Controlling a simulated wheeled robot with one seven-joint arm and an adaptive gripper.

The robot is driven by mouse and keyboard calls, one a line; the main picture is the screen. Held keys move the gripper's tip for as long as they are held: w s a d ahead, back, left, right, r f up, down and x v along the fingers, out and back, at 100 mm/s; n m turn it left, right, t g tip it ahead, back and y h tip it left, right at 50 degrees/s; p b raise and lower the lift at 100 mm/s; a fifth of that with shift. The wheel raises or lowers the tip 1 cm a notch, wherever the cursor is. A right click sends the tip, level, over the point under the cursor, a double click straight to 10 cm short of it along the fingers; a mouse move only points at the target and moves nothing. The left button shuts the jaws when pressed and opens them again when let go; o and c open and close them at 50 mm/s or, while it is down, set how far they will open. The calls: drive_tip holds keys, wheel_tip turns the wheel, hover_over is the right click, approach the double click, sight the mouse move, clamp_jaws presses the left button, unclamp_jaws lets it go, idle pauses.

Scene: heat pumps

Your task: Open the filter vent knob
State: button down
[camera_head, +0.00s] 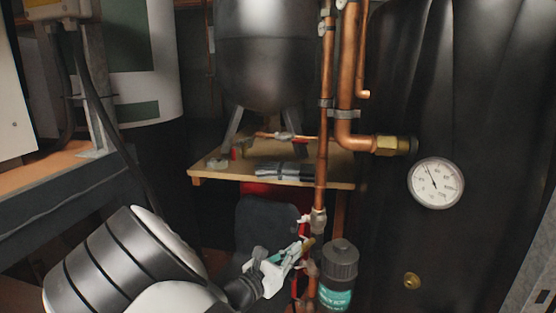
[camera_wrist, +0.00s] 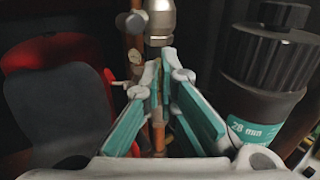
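The filter is a dark cylinder with a teal "28 mm" label (camera_wrist: 255,131). Its ribbed black cap (camera_head: 340,259) has a smaller black knob (camera_wrist: 284,14) on top in the wrist view. I cannot tell for certain which part is the vent knob. My gripper (camera_head: 302,246) is left of the filter, at the copper pipe, and apart from the black cap. In the wrist view its teal-padded fingers (camera_wrist: 160,75) converge to a narrow gap, with a brass-coloured strip showing between the tips. Whether they touch or grip it is unclear.
A vertical copper pipe (camera_head: 322,160) with a metal fitting (camera_wrist: 160,20) stands straight beyond my fingers. A wooden shelf (camera_head: 205,177) holds a dark tank (camera_head: 265,55) above. A round gauge (camera_head: 436,183) is on the black cover at right. A red and dark object (camera_wrist: 50,90) is at left.

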drive_tip(key=shift+w+r+p, duration=0.1)
drive_tip(key=shift+w+p, duration=0.5)
drive_tip(key=shift+p, duration=0.2)
idle(0.4)
drive_tip(key=shift+r, duration=0.15)
drive_tip(key=shift+r+p, duration=0.3)
drive_tip(key=shift+p, duration=0.05)
drive_tip(key=p+v, duration=0.1)
drive_tip(key=v, duration=0.5)
drive_tip(key=shift+f, duration=0.2)
drive_tip(key=shift+s+p, duration=0.1)
drive_tip(key=shift+p, duration=0.2)
drive_tip(key=w+d+m, duration=0.3)
drive_tip(key=d+m, duration=0.2)
drive_tip(key=m, duration=0.1)
drive_tip(key=shift+w+f+b, duration=0.25)
drive_tip(key=shift+f+b, duration=0.05)
drive_tip(key=shift+f, duration=0.05)
idle(0.4)
